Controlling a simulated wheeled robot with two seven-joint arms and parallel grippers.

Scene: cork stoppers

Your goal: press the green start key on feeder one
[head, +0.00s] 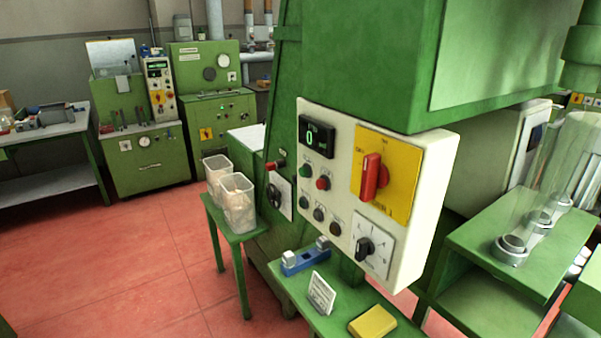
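A white control panel (342,237) is fixed to a large green machine (345,62) in the middle of the head view. On the panel, a green key (305,170) sits at the upper left, below a black display (316,136) that shows a green 0. A red key (323,183) is just right of the green key. Several dark keys are below them. A red rotary switch (371,177) on a yellow plate and a black selector knob (365,248) are on the panel's right side. Neither of my grippers shows. I cannot read any feeder label.
Below the panel, a green shelf (340,325) bears a blue fixture (304,259), a small sign (321,292) and a yellow block (372,321). Clear bins (238,203) stand on a green stand at left. Clear tubes (515,243) stand at right. Red floor (110,265) is open at left.

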